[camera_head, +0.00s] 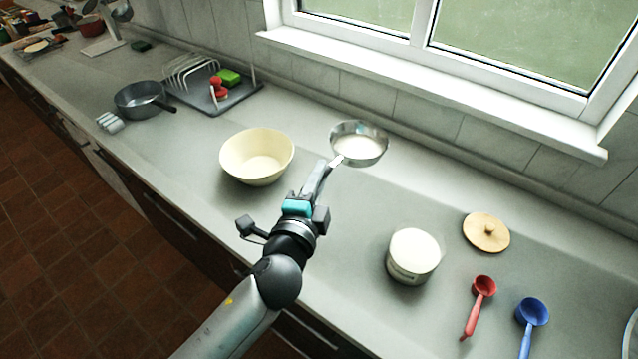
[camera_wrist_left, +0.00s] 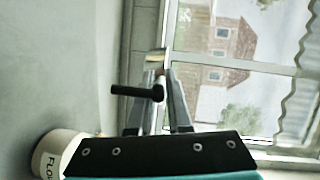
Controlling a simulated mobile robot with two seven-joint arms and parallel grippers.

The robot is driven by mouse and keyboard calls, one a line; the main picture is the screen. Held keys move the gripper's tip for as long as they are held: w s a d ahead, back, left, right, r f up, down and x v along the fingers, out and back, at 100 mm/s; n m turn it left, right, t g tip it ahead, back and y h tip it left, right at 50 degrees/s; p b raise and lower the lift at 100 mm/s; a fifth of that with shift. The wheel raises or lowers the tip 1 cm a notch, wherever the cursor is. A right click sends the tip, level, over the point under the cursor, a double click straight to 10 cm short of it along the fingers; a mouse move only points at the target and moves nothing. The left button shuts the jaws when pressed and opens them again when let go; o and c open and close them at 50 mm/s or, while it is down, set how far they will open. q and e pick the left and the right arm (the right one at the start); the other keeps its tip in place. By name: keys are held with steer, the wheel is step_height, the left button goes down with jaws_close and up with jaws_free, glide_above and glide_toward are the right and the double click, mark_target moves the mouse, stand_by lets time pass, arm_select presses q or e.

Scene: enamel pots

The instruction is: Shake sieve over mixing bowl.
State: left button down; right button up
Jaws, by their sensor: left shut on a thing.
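The metal sieve (camera_head: 372,152) has white powder in it and is held above the counter, to the right of the mixing bowl. My left gripper (camera_head: 324,172) is shut on the sieve's handle; in the left wrist view its fingers (camera_wrist_left: 157,100) close around a dark bar and a pale metal piece. The cream mixing bowl (camera_head: 250,172) stands upright on the counter, left of the gripper, and looks empty. The sieve is beside the bowl in the picture, not over it. My right gripper is not in view.
A white flour canister (camera_head: 412,262) stands open at the right and shows in the left wrist view (camera_wrist_left: 58,155). Near it lie a wooden lid (camera_head: 486,232), a red scoop (camera_head: 482,290) and a blue scoop (camera_head: 532,314). A grey pan (camera_head: 140,98) and dish rack (camera_head: 205,85) stand left.

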arm_select(q)
steer(key=shift+r, duration=0.4)
steer(key=shift+a, duration=0.15)
stand_by(0.4)
